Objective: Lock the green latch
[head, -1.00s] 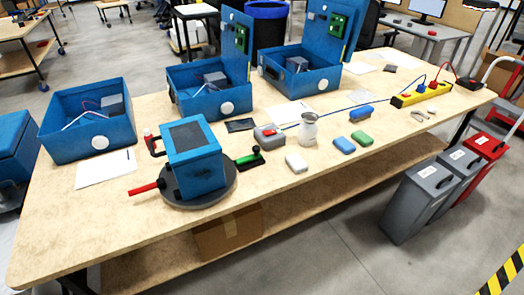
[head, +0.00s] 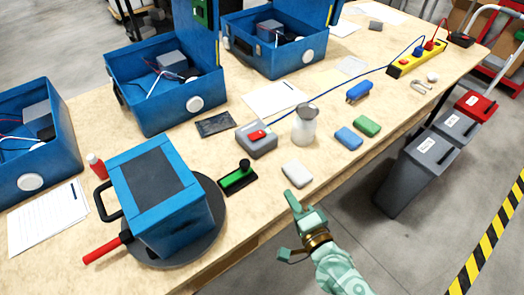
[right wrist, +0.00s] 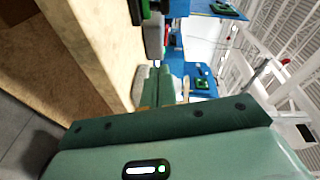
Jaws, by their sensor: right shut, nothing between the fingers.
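The green latch (head: 238,178), a green bar with a black knob on a dark base, lies on the table beside the grey turntable (head: 212,232). On the turntable stands a blue box (head: 160,195) with a black handle and a red-gripped lever (head: 106,249) pointing left. My right gripper (head: 292,198) is at the table's front edge, to the right of the latch and apart from it. Its fingers are shut and empty; they also show in the right wrist view (right wrist: 157,75). My left gripper is in neither view.
A white block (head: 297,173) lies just beyond my right gripper. A grey device with a red button (head: 257,138), a jar (head: 304,125), and blue (head: 348,138) and green (head: 367,126) blocks stand nearby. Open blue cases (head: 165,105) line the back. Grey bins (head: 417,165) stand on the floor.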

